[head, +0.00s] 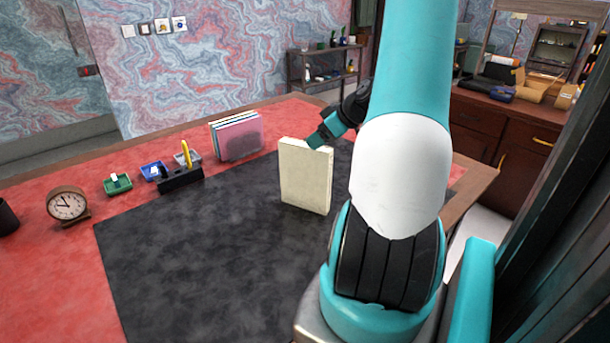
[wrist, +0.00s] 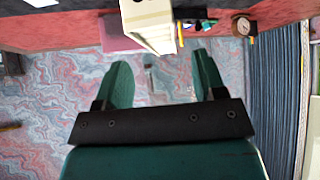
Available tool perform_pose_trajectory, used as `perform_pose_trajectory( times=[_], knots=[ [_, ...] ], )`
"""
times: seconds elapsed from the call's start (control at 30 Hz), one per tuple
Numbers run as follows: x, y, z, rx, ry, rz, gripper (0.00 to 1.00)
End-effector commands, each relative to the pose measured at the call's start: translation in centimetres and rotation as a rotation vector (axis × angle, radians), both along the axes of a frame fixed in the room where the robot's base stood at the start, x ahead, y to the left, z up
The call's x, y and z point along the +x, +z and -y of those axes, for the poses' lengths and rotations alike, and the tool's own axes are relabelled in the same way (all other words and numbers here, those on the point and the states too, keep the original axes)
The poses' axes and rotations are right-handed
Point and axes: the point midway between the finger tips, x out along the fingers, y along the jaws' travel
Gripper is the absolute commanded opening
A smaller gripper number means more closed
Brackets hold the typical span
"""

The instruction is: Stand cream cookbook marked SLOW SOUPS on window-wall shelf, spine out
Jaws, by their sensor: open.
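A cream book (head: 304,178) stands upright on the black desk mat (head: 190,250); I cannot read any lettering on it. My gripper (head: 326,134) is at the book's top right corner, partly hidden behind the book and my arm. In the wrist view the open fingers (wrist: 160,62) have nothing between them. The cream book (wrist: 150,25) shows just beyond the fingertips there, at the top of the picture. Whether a finger touches it I cannot tell. A brown open shelf (head: 328,68) with small items stands against the far patterned wall; I cannot tell whether it is the window-wall shelf.
Pastel folders (head: 238,136) stand on the desk behind the book. A pen holder (head: 181,179), small trays (head: 118,184) and a clock (head: 67,204) are to the left. A cluttered wooden cabinet (head: 520,125) is at right. The mat left of the book is clear.

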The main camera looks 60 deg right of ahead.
Motion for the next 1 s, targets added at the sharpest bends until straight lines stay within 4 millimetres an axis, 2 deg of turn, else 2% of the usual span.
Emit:
perform_pose_trajectory(
  times=[0.23, 0.5, 0.77, 1.0],
  knots=[
    [1.6, -1.1, -0.3, 0.003, 0.003, 0.0, 0.64],
    [4.2, -3.8, -0.6, 0.001, 0.001, 0.0, 0.64],
    [4.4, -4.1, -0.5, -0.001, -0.001, 0.0, 0.64],
    [4.4, -4.1, -0.5, -0.001, -0.001, 0.0, 0.11]
  ],
)
